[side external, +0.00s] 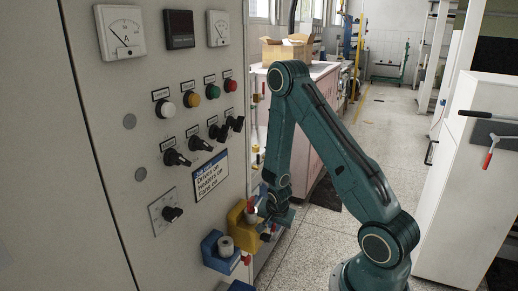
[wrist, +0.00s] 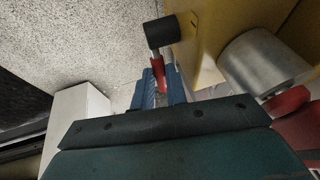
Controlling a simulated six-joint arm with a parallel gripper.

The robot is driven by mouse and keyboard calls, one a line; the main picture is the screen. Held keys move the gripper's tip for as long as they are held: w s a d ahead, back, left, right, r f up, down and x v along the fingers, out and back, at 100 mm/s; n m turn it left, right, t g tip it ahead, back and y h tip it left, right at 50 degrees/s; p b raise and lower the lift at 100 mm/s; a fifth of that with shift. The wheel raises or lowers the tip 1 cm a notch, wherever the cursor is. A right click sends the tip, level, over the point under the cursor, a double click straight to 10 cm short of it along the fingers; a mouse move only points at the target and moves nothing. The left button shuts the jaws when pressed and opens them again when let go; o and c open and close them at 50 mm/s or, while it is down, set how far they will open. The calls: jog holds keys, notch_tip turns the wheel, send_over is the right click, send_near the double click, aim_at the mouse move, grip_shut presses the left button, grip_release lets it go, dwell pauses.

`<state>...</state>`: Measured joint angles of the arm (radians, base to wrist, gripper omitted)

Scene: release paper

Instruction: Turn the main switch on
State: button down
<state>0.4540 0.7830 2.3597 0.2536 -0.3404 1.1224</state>
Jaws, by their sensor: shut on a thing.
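A yellow switch box (side external: 236,220) is mounted low on the grey control cabinet; its yellow side also shows in the wrist view (wrist: 196,40). A lever with a red shaft (wrist: 158,72) and a black knob (wrist: 160,32) stands beside the box. My gripper (wrist: 160,90) is shut on the red shaft, with the two blue fingers on either side of it. In the side view my gripper (side external: 272,211) is at the right side of the yellow box and hides most of the lever. A silver cylinder (wrist: 262,62) is on the box, right of my fingers.
A blue box (side external: 212,250) with a pale cylinder is just below the yellow one. The cabinet (side external: 150,80) carries meters, buttons and rotary switches. A pink bench (side external: 310,150) stands behind my arm, a white cabinet (side external: 470,200) on the right. Open floor lies between.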

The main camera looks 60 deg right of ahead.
aim_at(270, 237)
jog(key=a+h, duration=0.1)
jog(key=h, duration=0.2)
jog(key=shift+a+r+n+h, duration=0.3)
jog(key=shift+a+r+h, duration=0.05)
jog(key=shift+r+h, duration=0.05)
jog(key=shift+a+r+h, duration=0.1)
jog(key=shift+a+h, duration=0.3)
jog(key=shift+h, duration=0.5)
jog(key=shift+a+r+h, duration=0.1)
jog(key=shift+a+h, duration=0.25)
jog(key=shift+h, duration=0.55)
jog(key=c, duration=1.7)
grip_release()
jog(key=shift+a, duration=0.1)
jog(key=v, duration=1.3)
jog(key=shift+s+a, duration=0.2)
jog(key=shift+a, duration=0.2)
jog(key=shift+f, duration=0.1)
